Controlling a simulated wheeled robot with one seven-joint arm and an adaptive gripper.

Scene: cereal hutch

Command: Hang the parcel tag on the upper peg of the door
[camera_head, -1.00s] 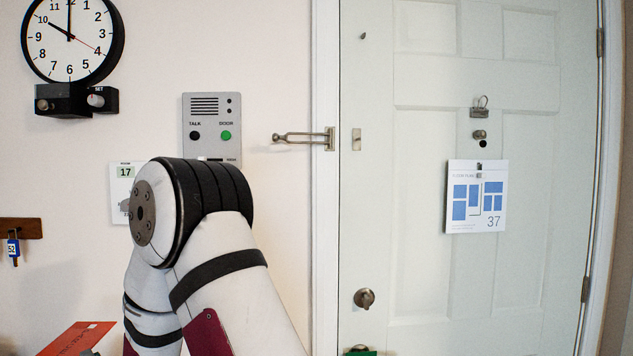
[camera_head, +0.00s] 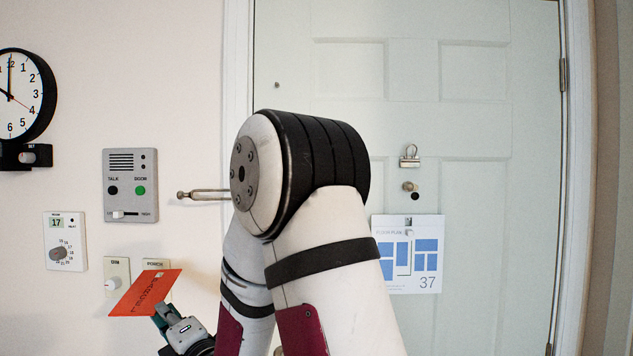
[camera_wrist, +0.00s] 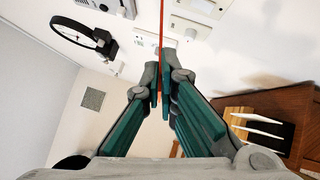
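The parcel tag appears to be the flat orange-red card (camera_head: 140,296) in the head view, with dark marks on its face. My gripper (camera_head: 163,312) is shut on its lower edge and holds it tilted, in front of the wall left of the door. In the wrist view the tag (camera_wrist: 162,45) is a thin red strip, edge-on between the fingertips (camera_wrist: 157,88). The door (camera_head: 480,120) is pale and shut. A small dark peg-like piece (camera_head: 276,85) sits high on its left; a round metal piece (camera_head: 409,187) sits below a clip (camera_head: 409,155). I cannot tell which is the upper peg.
A floor-plan sheet (camera_head: 408,260) hangs on the door below the clip. A metal latch arm (camera_head: 200,194) sticks out left of the door frame. An intercom (camera_head: 130,187), a thermostat (camera_head: 65,241) and a clock (camera_head: 22,92) are on the wall. My arm hides part of the door.

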